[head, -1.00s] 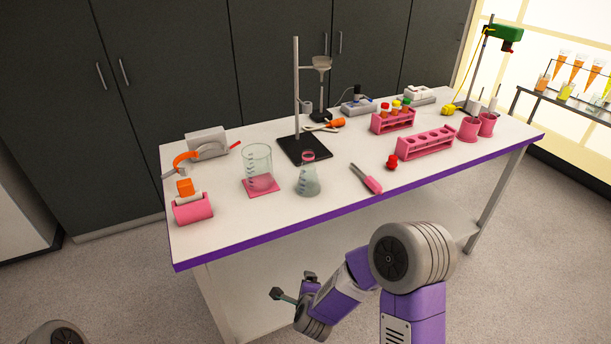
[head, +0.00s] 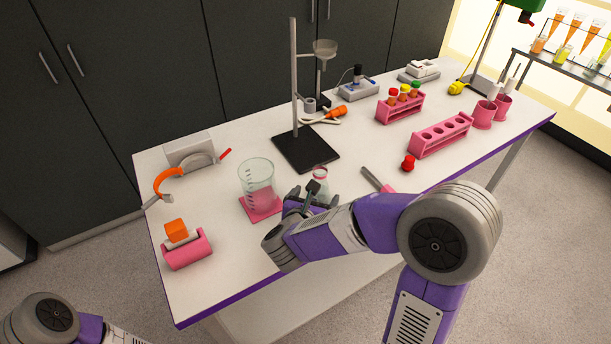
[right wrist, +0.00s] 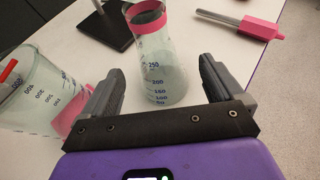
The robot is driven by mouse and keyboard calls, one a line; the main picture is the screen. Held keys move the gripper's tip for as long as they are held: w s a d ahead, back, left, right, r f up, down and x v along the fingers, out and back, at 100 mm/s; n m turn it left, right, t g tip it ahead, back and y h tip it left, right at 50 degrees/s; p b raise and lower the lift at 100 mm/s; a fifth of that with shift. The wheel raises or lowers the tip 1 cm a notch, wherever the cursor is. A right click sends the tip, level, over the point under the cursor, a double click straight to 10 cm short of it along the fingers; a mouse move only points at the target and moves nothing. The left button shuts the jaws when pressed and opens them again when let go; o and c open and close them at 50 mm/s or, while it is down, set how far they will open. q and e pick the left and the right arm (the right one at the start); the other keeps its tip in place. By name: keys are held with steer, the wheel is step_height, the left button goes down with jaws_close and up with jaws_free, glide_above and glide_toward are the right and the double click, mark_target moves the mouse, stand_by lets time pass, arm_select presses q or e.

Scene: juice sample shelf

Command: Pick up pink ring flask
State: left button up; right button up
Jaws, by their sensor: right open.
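The pink ring flask (right wrist: 160,65) is a clear conical flask with a pink band at its neck and blue volume marks. It stands upright on the white table. In the head view its neck (head: 320,173) shows above my right gripper (head: 308,195), which hides much of its body. In the right wrist view my right gripper (right wrist: 161,82) is open, with one finger on each side of the flask's lower body and visible gaps beside it. My left gripper is out of view.
A beaker (head: 257,180) on a pink mat (head: 262,211) stands close left of the flask. A stand with a black base (head: 306,150) is behind it. A pink-handled tool (right wrist: 258,27) lies to the right. Pink racks (head: 440,136) stand farther right.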

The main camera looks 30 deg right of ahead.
steer(key=shift+w+d, duration=0.2)
steer(key=shift+w, duration=0.15)
steer(key=shift+w+d+f, duration=0.3)
steer(key=shift+d+f, duration=0.05)
steer(key=shift+d, duration=0.25)
steer(key=x, duration=0.2)
steer(key=b+x, duration=0.1)
steer(key=x, duration=0.2)
steer(key=shift+w+a+f, duration=0.15)
steer(key=shift+a+f, duration=0.05)
steer(key=shift+f, duration=0.05)
steer(key=shift+c, duration=0.2)
steer(key=c, duration=1.2)
steer(key=shift+r, duration=0.1)
steer(key=shift+c, duration=0.2)
steer(key=shift+r, duration=0.15)
